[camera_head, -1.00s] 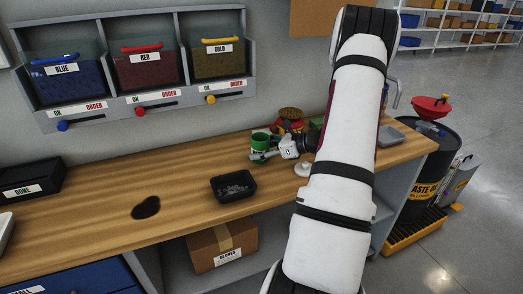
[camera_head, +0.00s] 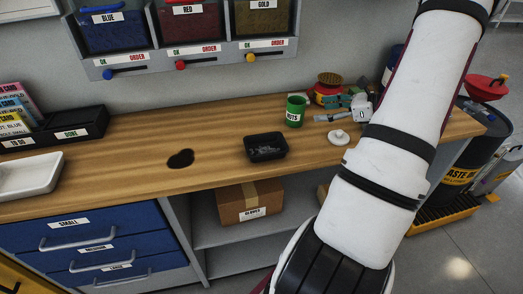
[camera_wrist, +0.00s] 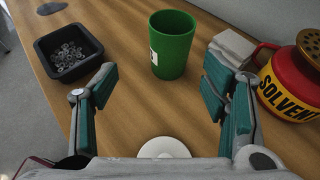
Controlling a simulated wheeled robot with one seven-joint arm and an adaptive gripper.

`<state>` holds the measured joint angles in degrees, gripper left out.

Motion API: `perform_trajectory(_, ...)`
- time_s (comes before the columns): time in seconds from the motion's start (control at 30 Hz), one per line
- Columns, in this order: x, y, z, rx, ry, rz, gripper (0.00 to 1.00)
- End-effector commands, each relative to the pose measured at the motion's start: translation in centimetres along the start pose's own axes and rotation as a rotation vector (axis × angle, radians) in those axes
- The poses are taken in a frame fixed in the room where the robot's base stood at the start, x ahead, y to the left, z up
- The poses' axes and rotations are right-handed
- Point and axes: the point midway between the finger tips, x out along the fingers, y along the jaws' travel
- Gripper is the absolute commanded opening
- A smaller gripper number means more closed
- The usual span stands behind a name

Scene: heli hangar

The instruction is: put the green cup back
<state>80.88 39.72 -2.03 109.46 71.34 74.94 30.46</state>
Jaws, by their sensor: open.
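The green cup (camera_head: 296,111) stands upright on the wooden bench in the head view, with part of a white label showing. In the wrist view the cup (camera_wrist: 173,45) stands ahead of my fingers, beyond the fingertips and about centred between them. My gripper (camera_wrist: 160,78) is open and empty, with its green-padded fingers spread wide. In the head view my gripper (camera_head: 333,110) is just right of the cup, apart from it.
A black tray of small metal parts (camera_head: 266,147) sits left of the gripper. A red solvent can (camera_wrist: 295,80) stands close on the right. A white round piece (camera_head: 339,137) lies below the gripper. A dark stain (camera_head: 180,158) marks the bench, with clear wood around it.

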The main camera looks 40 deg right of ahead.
Motion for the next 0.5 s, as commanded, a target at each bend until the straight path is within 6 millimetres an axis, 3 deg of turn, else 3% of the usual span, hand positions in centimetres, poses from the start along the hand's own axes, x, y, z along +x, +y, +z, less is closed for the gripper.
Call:
perform_trajectory(0.17, 3.6, 5.2, 5.7, -0.209, 0.069, 0.172, 0.67)
perform_trajectory(0.3, 6.0, 11.1, 9.8, -0.423, 0.133, 0.339, 0.67)
perform_trajectory(0.5, 7.5, 19.7, 14.0, -0.743, 0.204, 0.561, 0.67)
